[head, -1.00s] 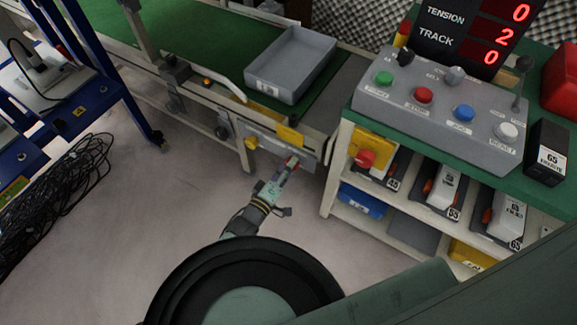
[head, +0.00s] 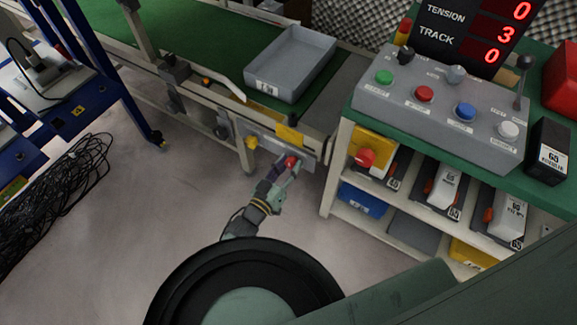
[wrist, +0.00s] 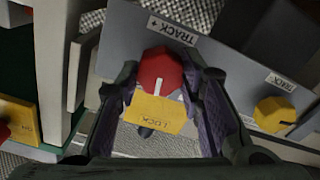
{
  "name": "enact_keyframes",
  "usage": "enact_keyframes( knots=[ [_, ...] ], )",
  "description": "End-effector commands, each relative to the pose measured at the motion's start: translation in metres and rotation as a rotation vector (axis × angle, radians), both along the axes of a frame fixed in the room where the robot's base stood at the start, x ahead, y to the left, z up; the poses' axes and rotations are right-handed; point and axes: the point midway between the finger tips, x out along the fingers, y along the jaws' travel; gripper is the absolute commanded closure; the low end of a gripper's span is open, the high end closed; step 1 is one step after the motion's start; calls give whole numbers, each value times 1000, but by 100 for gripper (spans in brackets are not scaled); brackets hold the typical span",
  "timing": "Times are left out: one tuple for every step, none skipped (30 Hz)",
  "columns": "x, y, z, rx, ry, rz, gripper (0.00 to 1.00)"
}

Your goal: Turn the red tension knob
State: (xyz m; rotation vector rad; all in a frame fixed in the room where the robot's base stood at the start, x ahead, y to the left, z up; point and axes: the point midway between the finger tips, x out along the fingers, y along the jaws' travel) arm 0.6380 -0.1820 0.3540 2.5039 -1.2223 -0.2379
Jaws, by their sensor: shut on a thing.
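The red tension knob (head: 291,161) sits on a grey panel on the side of the conveyor frame. In the wrist view the red knob (wrist: 158,68) has a white pointer mark, and a yellow LOCK plate (wrist: 158,114) sits beside it. My gripper (head: 287,166) is at the panel, and in the wrist view its two dark fingers are closed on opposite sides of the knob. The fingers hide part of the knob in the head view. The display (head: 468,30) reads 3 in the TENSION row and 0 in the TRACK row.
A yellow knob (head: 251,142) sits on the same panel to the left. A shelf unit with a yellow box bearing a red knob (head: 365,158) stands close on the right. A blue rack (head: 90,50) and piled black cables (head: 60,185) are at left. The floor between is clear.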

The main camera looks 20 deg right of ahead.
Motion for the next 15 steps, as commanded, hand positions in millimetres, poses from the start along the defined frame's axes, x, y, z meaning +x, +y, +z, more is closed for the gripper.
enact_keyframes(
  knots=[
    [0,0,0,12,-15,0,93],
    [0,0,0,19,-24,0,93],
    [0,0,0,26,-34,0,93],
    [0,0,0,31,-40,0,93],
    [0,0,0,36,-47,0,93],
    [0,0,0,41,-53,0,93],
    [0,0,0,44,-57,0,94],
    [0,0,0,47,-61,0,94],
    [0,0,0,50,-65,0,94],
    [0,0,0,52,-67,0,94],
    [0,0,0,54,-69,0,94],
    [0,0,0,55,-70,0,94],
    [0,0,0,55,-71,0,94],
    [0,0,0,55,-71,0,94],
    [0,0,0,55,-71,0,94]
  ],
)
